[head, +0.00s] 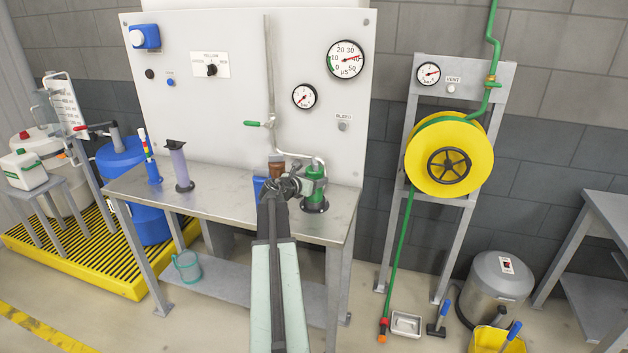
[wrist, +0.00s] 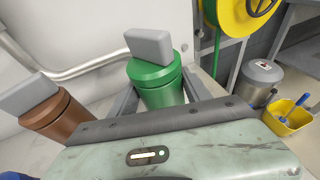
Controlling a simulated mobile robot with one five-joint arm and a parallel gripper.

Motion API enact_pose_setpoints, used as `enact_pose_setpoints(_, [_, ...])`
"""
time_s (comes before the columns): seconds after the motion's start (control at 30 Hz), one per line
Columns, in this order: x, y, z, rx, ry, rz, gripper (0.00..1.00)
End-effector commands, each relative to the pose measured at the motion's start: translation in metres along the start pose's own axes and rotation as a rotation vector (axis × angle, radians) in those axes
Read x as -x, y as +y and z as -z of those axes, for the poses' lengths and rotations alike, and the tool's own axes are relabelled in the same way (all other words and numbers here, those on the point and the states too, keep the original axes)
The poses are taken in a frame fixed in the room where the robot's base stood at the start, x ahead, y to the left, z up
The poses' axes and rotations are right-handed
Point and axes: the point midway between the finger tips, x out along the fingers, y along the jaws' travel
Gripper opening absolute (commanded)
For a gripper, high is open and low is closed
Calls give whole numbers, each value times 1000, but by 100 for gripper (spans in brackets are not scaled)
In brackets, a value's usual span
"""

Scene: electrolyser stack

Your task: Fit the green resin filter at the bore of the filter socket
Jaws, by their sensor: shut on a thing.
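The green resin filter (head: 314,187) is a green cylinder near the right end of the steel bench. In the wrist view the green filter (wrist: 156,82) shows its grey block handle on top and sits between the two grey fingers. My gripper (head: 308,184) is shut on it from the front. A dark round base (head: 316,206), which looks like the filter socket, shows directly below the filter. I cannot tell whether the filter is in the bore or just above it; the bore itself is hidden.
A brown filter (head: 277,170) stands left of my gripper, also in the wrist view (wrist: 52,115). A blue item (head: 260,186) is beside it. A metal pipe (head: 290,153) bends close behind the green filter. A purple column (head: 180,168) stands further left; the bench (head: 225,205) between is clear.

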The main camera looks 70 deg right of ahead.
Motion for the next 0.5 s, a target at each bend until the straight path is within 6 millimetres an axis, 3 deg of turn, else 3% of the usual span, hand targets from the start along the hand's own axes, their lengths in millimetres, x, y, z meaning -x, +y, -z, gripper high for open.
enact_pose_setpoints(0.47, [-2,0,7,1,-1,0,0])
enact_pose_setpoints(0.5, [-2,0,7,1,-1,0,67])
